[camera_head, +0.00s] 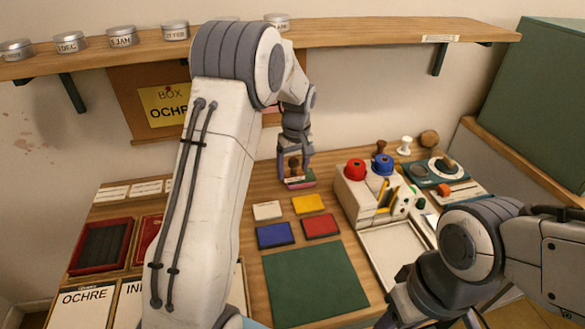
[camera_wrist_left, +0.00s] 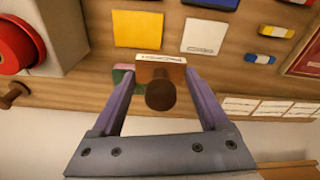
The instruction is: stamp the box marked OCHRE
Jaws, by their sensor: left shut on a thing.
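A white panel marked OCHRE (camera_head: 85,302) lies at the front left of the table, partly cut off by the lower edge. My left gripper (camera_head: 295,178) is at the back middle of the table, shut on a wooden stamp (camera_head: 293,165). In the left wrist view the stamp's brown round handle (camera_wrist_left: 160,96) stands between the fingers, with a pale label strip on its block. A pink and green block (camera_wrist_left: 121,73) is beside or under the stamp; I cannot tell whether they touch. My right arm shows at the lower right, its fingertips out of frame.
A holder (camera_head: 362,197) with red and blue knobs stands to the right. A yellow note (camera_head: 166,105) reads BOX OCHRE. A shelf with tins runs above.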

